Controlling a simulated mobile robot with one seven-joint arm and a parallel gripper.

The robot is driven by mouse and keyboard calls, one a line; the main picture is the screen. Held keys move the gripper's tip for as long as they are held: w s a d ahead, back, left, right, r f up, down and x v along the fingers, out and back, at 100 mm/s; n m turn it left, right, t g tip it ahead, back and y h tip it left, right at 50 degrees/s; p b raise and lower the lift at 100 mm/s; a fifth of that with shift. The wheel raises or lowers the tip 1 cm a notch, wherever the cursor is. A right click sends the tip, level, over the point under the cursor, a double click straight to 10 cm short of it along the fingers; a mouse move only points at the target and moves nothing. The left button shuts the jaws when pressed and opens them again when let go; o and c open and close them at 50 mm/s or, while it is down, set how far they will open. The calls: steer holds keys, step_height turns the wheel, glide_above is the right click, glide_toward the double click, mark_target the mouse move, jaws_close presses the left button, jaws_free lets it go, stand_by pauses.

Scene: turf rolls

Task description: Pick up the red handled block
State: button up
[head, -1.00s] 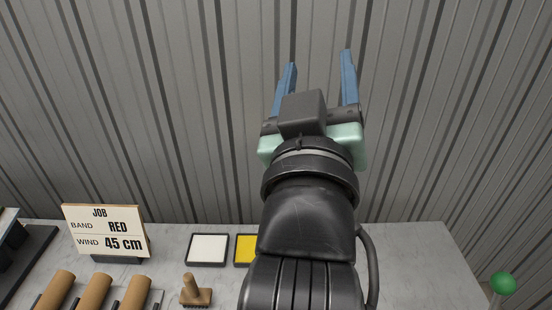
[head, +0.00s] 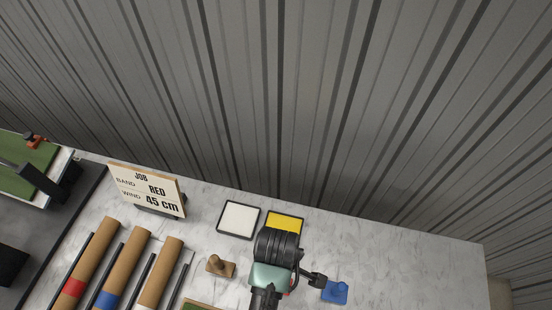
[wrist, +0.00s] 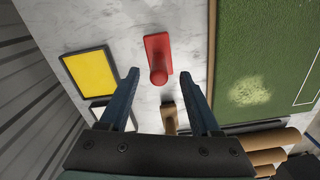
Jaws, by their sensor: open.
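The red handled block (wrist: 155,45) lies on the grey worktop in the wrist view, its round handle pointing up toward the camera. In the head view only a red sliver (head: 291,292) shows beside my wrist; the rest is hidden. My gripper (wrist: 159,75) is open and empty, pointing down. Its two blue fingers spread to either side of the handle's line in the wrist view; I cannot tell how far above it they are. In the head view my arm hides the fingers.
A wooden handled block (head: 220,267), a blue block (head: 335,291), a white pad (head: 239,219) and a yellow pad (head: 285,223) are nearby. Cardboard tubes (head: 123,265) lie left, before the job sign (head: 148,189). Green turf (wrist: 265,50) lies beside the red block.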

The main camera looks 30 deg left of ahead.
steer(key=shift+a+f+p, duration=0.1)
steer(key=shift+f+p, duration=0.5)
steer(key=shift+f, duration=2.7)
jaws_close()
